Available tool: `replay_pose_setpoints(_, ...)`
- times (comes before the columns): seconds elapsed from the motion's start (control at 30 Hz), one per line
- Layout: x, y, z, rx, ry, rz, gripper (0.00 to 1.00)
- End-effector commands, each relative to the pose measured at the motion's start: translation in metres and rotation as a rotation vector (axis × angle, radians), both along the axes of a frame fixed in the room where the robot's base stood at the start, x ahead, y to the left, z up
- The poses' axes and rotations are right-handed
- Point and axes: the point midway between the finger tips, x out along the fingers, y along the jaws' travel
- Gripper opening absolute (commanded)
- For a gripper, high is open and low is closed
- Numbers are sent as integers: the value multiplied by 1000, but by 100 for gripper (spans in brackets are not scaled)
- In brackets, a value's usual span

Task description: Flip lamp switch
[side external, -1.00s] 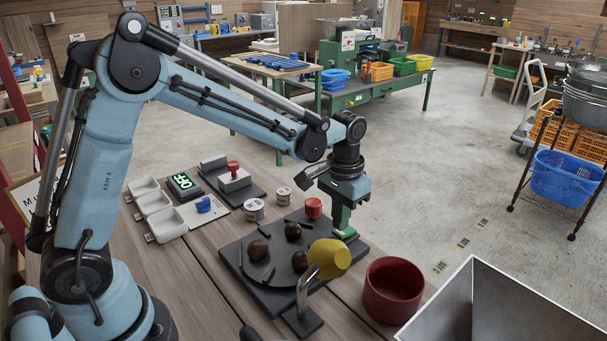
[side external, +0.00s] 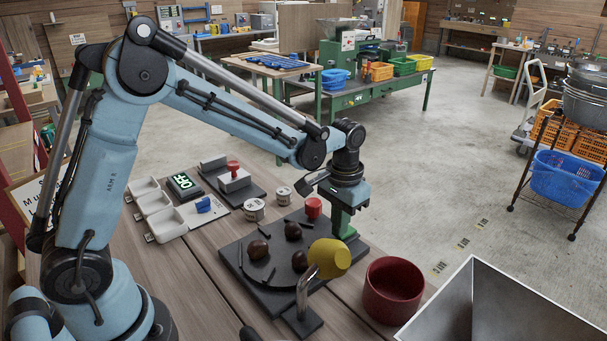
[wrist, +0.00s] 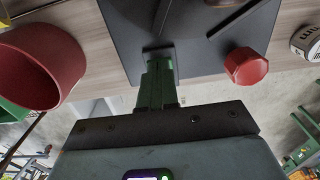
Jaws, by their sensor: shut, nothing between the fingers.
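A lamp with a yellow head (side external: 329,257) and a bent metal neck stands on a black base (side external: 302,322) at the front of the black board. I cannot make out a switch on the lamp itself. My gripper (side external: 344,237) has green fingers, shut and empty, pointing down at the board's right edge, behind the lamp head. In the wrist view its fingers (wrist: 158,62) meet over the dark board's edge.
The black board (side external: 237,262) holds several brown chestnuts and dark sticks. A red knob (side external: 313,208) stands at its back, also in the wrist view (wrist: 246,67). A red pot (side external: 392,290) is to the right. Tins (side external: 254,209) and white trays (side external: 154,204) are left.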

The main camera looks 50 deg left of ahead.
Motion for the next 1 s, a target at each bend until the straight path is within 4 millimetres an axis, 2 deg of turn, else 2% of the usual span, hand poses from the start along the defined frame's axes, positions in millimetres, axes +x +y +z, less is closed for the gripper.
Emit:
replay_pose_setpoints(0.37,0,0,-1,0,-2,0,0)
replay_pose_setpoints(1.0,0,0,45,0,-1,0,0)
